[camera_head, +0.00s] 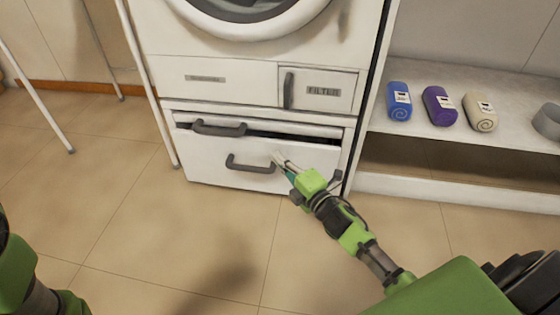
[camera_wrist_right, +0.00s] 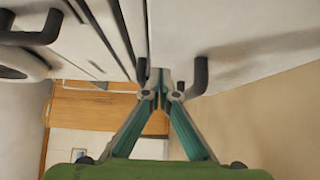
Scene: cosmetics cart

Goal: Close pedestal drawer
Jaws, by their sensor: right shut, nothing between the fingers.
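The white pedestal drawer (camera_head: 220,172) sits under the washing machine. A dark gap (camera_head: 290,138) runs along its top edge, so it stands slightly open. A dark grey handle (camera_head: 250,165) is on its front; another grey handle (camera_head: 219,128) is above, by the gap. My right gripper (camera_head: 277,157) is shut and empty, its tips at the drawer front just right of the lower handle; I cannot tell whether they touch. In the right wrist view its closed fingers (camera_wrist_right: 163,80) point at the white front (camera_wrist_right: 225,35). My left gripper is out of view.
The washing machine (camera_head: 232,50) stands above, with a small filter door (camera_head: 318,88). To the right a white shelf (camera_head: 450,145) holds rolled blue, purple and beige towels. Thin white legs stand at the left. The tiled floor (camera_head: 170,235) in front is clear.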

